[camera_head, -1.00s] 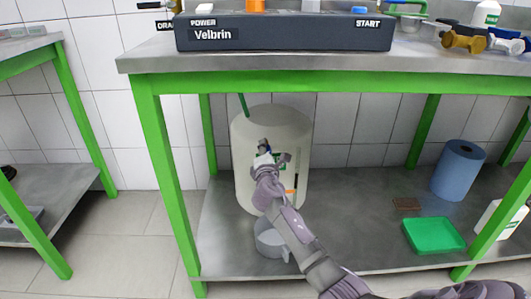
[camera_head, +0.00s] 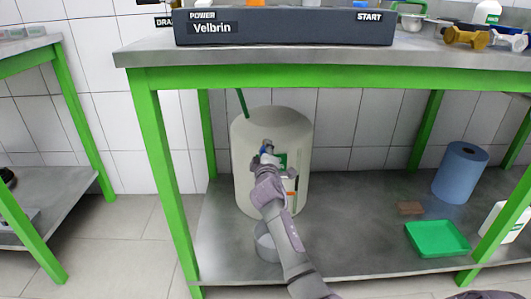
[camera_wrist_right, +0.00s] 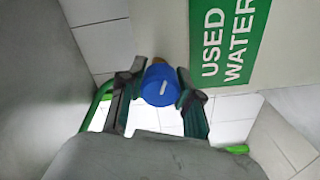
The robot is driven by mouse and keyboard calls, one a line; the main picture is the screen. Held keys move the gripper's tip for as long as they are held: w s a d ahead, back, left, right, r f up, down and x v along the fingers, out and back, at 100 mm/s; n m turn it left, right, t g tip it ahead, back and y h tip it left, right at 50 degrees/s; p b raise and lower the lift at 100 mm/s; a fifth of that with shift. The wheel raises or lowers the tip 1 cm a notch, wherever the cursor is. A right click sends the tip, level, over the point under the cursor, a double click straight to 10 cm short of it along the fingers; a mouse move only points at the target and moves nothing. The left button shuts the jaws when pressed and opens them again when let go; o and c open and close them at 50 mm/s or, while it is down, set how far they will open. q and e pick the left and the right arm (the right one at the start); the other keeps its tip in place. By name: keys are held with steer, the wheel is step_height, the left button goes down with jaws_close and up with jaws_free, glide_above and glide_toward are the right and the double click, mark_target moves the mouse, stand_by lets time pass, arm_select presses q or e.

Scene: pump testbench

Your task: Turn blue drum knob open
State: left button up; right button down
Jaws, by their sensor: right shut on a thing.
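A pale grey drum (camera_head: 243,140) stands upright on the lower shelf, with a green label on its front that reads "USED WATER" in the right wrist view (camera_wrist_right: 227,40). A blue knob (camera_wrist_right: 159,86) with a white mark on its face is on the drum's front. In the head view only a small bit of blue shows beside the fingers. My right gripper (camera_wrist_right: 160,92) is shut on the blue knob, with one finger on each side of it. In the head view my right gripper (camera_head: 268,157) is in front of the drum and partly hides its label. My left gripper is not in view.
A grey round pan (camera_head: 266,247) sits on the shelf below my right arm. A green tray (camera_head: 437,239) and a blue paper roll (camera_head: 460,172) stand on the right. The green table frame (camera_head: 168,170) and tabletop edge bound the space above and left.

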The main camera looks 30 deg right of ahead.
steer(key=shift+f+m, duration=0.15)
steer(key=shift+m, duration=0.35)
steer(key=c, duration=0.8)
jaws_free()
steer(key=shift+o, duration=0.2)
steer(key=v, duration=1.2)
steer(key=shift+s, duration=0.1)
